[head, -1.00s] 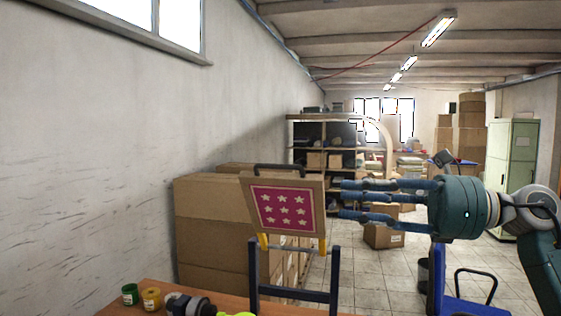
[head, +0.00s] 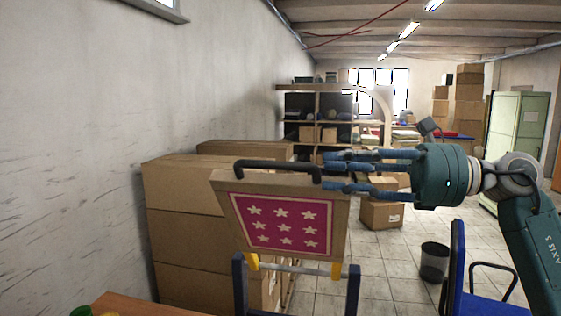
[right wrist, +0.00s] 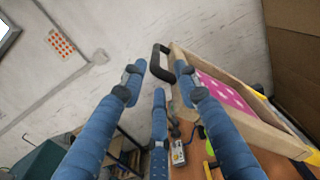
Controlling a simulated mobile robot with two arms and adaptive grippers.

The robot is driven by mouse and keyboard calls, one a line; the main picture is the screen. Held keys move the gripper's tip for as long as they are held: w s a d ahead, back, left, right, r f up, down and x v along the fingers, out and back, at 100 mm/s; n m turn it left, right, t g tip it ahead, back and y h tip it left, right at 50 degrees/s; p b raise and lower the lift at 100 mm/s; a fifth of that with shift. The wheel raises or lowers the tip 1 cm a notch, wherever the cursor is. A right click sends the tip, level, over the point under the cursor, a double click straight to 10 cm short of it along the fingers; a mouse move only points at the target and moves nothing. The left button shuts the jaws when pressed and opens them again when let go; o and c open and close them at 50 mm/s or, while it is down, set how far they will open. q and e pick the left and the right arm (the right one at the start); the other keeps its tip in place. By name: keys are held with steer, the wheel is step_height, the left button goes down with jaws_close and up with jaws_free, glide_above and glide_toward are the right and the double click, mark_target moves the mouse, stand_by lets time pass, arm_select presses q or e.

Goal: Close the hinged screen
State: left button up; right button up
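The hinged screen (head: 278,222), a wooden frame around a magenta panel with white stars, stands raised on yellow hinge pieces at a dark blue stand (head: 298,284). Its black handle (head: 277,166) is on the top edge. My right gripper (head: 327,170) is beside the handle's right end, its fingers spread. In the right wrist view, the handle (right wrist: 159,62) shows between the tips of the open fingers, and the screen's frame (right wrist: 240,110) lies behind the right finger. I cannot tell whether any finger touches. My left gripper is not in view.
A wooden table (head: 128,304) shows at the lower left. Cardboard boxes (head: 185,222) stand behind the screen along the wall. A blue chair (head: 480,300) and a dark bin (head: 433,262) are at the right on the tiled floor.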

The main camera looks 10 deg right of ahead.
mark_target(282, 167)
steer(key=a+p, duration=0.1)
steer(key=a, duration=0.1)
steer(key=a+r+p, duration=0.1)
steer(key=a, duration=0.1)
steer(key=shift+a+p, duration=0.35)
steer(key=x, duration=0.1)
steer(key=p+x, duration=0.1)
steer(key=x, duration=0.1)
steer(key=p+x, duration=0.1)
steer(key=shift+w+f, duration=0.25)
steer(key=shift+w, duration=0.25)
steer(key=shift+w+a+f, duration=0.1)
steer(key=shift+w+a, duration=0.05)
steer(key=shift+a, duration=0.35)
jaws_close()
